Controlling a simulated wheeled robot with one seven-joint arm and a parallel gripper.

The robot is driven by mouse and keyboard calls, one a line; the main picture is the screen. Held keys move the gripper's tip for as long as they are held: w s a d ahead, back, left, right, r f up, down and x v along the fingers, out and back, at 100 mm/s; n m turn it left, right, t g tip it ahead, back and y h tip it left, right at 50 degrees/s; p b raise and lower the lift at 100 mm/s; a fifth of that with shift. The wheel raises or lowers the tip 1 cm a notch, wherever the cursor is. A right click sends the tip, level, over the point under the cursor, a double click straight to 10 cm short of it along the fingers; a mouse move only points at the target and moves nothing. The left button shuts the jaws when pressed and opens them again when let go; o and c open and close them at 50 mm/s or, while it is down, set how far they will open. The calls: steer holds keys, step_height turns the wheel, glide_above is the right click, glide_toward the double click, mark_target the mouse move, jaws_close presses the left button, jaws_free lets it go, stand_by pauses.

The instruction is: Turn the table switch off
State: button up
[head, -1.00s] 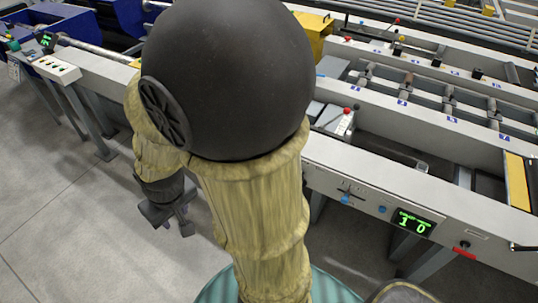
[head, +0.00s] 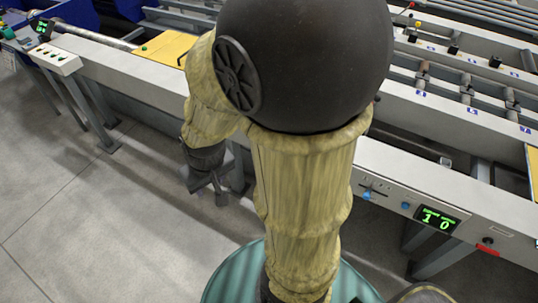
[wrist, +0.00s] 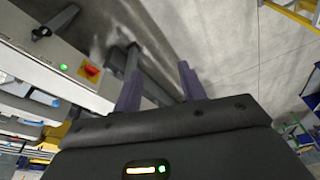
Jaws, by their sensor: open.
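My gripper (head: 220,190) hangs low over the floor in front of the table, left of my arm in the head view. In the wrist view its two fingers (wrist: 160,76) are apart with nothing between them. A red-and-orange switch (wrist: 91,72) sits on a pale panel at upper left in the wrist view, beside a lit green lamp (wrist: 64,67). The fingers are to its right and apart from it. I cannot tell from its blurred face how it is set, nor whether it is the table switch.
A button box (head: 55,60) stands at far left. Grey floor (head: 90,220) at left is clear.

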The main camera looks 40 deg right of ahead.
steer(key=o, duration=0.3)
steer(key=shift+f, duration=0.2)
steer(key=o, duration=0.4)
steer(key=w+f+m+t+b, duration=0.1)
steer(key=w+f+b, duration=0.1)
steer(key=f+b, duration=0.1)
steer(key=w+f+m+b, duration=0.1)
steer(key=w+f+b, duration=0.2)
steer(key=f, duration=0.2)
steer(key=w+d+f+m+t+b, duration=0.1)
steer(key=w+f+b, duration=0.2)
steer(key=f, duration=0.1)
steer(key=shift+d+m+t+b, duration=0.1)
steer(key=shift+m+t+b, duration=0.2)
steer(key=shift+m+b, duration=0.1)
steer(key=shift+o, duration=0.2)
steer(key=w+d+f+m+t+h+b, duration=0.1)
steer(key=w+d+f+m+h+b, duration=0.3)
steer(key=f+b, duration=0.4)
steer(key=w+d+f+m+t+h+b, duration=0.1)
steer(key=w+d+f+m+h+b, duration=0.25)
steer(key=d+f+b, duration=0.5)
steer(key=s+d+f+m+h+b, duration=0.2)
steer(key=d+f+h+b, duration=0.2)
steer(key=h, duration=0.5)
step_height(320, 180, down, 2)
steer(key=b, duration=0.3)
steer(key=shift+s+d+b, duration=0.2)
steer(key=shift+d+b, duration=0.05)
steer(key=shift+b, duration=0.15)
